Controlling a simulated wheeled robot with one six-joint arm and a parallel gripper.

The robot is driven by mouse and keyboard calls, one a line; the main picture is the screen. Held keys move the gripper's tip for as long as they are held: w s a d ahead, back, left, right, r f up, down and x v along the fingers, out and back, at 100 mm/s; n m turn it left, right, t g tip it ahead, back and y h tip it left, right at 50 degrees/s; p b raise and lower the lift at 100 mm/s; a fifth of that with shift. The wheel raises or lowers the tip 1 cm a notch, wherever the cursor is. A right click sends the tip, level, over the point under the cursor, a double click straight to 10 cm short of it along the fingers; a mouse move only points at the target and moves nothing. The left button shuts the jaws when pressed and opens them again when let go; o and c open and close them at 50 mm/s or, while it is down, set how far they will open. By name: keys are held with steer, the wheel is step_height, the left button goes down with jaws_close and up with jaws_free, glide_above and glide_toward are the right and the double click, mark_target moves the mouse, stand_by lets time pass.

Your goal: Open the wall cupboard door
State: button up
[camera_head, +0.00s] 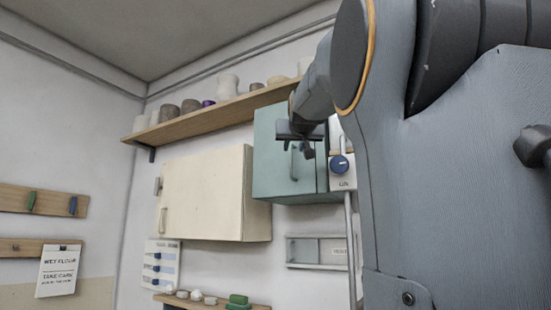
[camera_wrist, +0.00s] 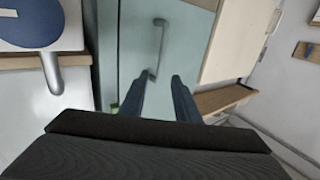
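A teal wall cupboard (camera_head: 270,150) hangs on the wall under a wooden shelf. Its door appears shut. A bar handle (camera_head: 293,163) stands on the door, partly hidden by my gripper (camera_head: 308,150). In the wrist view the teal door (camera_wrist: 190,50) fills the middle, with the grey handle (camera_wrist: 158,42) on it. My gripper (camera_wrist: 158,80) is open, its two fingers pointing at the door. One end of the handle shows between the fingertips in that picture; I cannot tell how far beyond them it is. Nothing is held.
A cream cupboard (camera_head: 205,195) with its own handle hangs left of the teal one. A shelf (camera_head: 215,112) of pots runs above both. A white box with a blue dial (camera_head: 340,163) and a pipe are close on the right. A small rack (camera_head: 316,252) is below.

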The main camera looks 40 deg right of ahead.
mark_target(291, 154)
steer(key=p+x, duration=0.2)
steer(key=x, duration=0.5)
steer(key=shift+w+f+p, duration=0.1)
steer(key=shift+w+p, duration=0.05)
steer(key=shift+p, duration=0.25)
jaws_close()
